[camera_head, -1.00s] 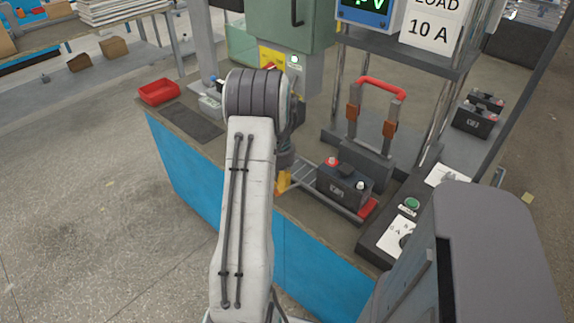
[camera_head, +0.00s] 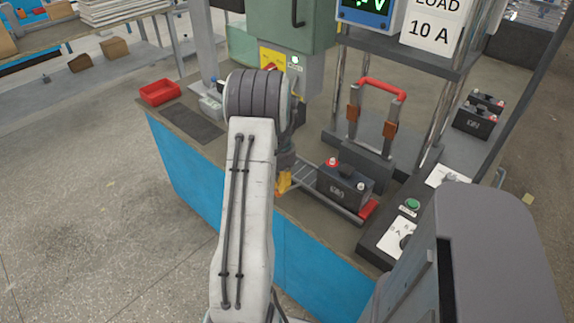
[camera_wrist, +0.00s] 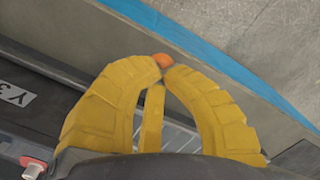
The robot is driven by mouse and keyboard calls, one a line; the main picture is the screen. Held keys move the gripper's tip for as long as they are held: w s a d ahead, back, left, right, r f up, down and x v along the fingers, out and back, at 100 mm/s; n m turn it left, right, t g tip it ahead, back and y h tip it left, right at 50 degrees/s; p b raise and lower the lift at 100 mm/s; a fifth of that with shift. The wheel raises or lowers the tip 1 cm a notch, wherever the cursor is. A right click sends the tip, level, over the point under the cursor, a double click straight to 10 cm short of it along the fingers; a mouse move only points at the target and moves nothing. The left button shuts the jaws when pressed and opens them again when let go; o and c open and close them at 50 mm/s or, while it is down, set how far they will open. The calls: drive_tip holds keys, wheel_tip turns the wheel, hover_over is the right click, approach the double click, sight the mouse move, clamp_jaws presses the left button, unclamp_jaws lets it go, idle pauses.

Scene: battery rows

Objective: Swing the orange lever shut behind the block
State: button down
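The lever's round orange end (camera_wrist: 164,60) shows at the tips of my gripper's yellow fingers in the wrist view. The rest of the lever is hidden. My gripper (camera_wrist: 162,72) has its curved fingertips drawn together, right by the orange end; I cannot tell whether they touch it. In the head view only a bit of my gripper (camera_head: 284,182) shows past my arm, left of the block. The block is a black battery (camera_head: 343,188) with red and white terminals, sitting upright on the rail track. Its dark side (camera_wrist: 20,100) is at the left in the wrist view.
A red end piece (camera_head: 369,208) closes the right end of the track. A fixture with a red handle (camera_head: 382,86) stands behind the battery. A control panel with a green button (camera_head: 412,204) is to the right. A red tray (camera_head: 160,92) sits at the bench's left end.

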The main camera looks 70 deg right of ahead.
drive_tip(key=shift+s+d, duration=0.1)
drive_tip(key=shift+s, duration=0.05)
idle(0.3)
drive_tip(key=shift+s+d+p, duration=0.3)
drive_tip(key=shift+s+d, duration=0.05)
drive_tip(key=shift+d, duration=0.25)
